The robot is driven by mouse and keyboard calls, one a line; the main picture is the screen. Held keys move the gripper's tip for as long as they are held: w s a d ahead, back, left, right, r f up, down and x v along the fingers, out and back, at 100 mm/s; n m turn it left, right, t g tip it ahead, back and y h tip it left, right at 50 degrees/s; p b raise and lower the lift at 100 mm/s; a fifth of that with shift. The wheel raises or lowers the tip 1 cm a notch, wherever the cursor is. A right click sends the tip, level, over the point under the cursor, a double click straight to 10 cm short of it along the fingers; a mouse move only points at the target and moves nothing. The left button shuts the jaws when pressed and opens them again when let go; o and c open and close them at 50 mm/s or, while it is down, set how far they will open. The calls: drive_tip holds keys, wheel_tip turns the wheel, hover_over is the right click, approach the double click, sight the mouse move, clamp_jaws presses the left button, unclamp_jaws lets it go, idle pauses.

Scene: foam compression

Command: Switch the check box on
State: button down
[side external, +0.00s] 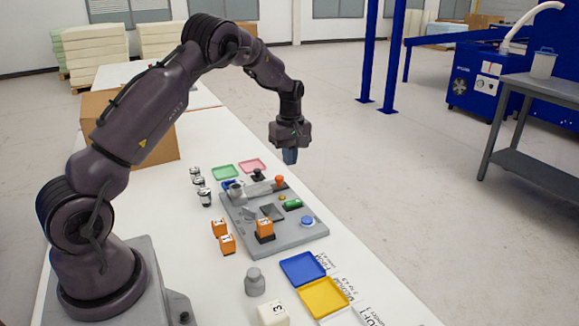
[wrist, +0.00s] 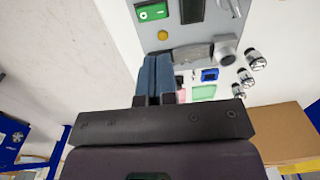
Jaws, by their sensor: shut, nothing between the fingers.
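The check box appears to be the grey panel (side external: 300,240) lying flat on the white table; part of it shows in the wrist view (wrist: 215,30). A green switch (side external: 292,204) is set in its right side and shows at the top of the wrist view (wrist: 152,12). I cannot tell the switch's position. A yellow button (side external: 282,197) and a blue round button (side external: 307,221) are near it. My gripper (side external: 290,157) hangs above the far end of the panel, pointing down, clear of it. Its blue fingers (wrist: 156,60) are together and empty.
An orange-red knob (side external: 280,181) stands up at the panel's far end. An orange block (side external: 265,227) sits on the panel, with others (side external: 227,243) beside it. Several small bottles (side external: 205,197) stand left. Blue (side external: 302,268) and yellow (side external: 324,297) trays lie in front. A cardboard box (side external: 150,140) stands behind.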

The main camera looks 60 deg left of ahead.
sight(293, 202)
wheel_tip(293, 202, down, 12)
drive_tip(key=shift+s, duration=0.1)
idle(0.5)
drive_tip(key=shift+s+f, duration=0.1)
drive_tip(key=shift+f, duration=0.25)
drive_tip(key=shift+w+r, duration=0.35)
drive_tip(key=shift+w, duration=0.45)
drive_tip(key=shift+r, duration=0.1)
wheel_tip(293, 202, up, 14)
drive_tip(key=shift+w, duration=0.1)
idle(0.3)
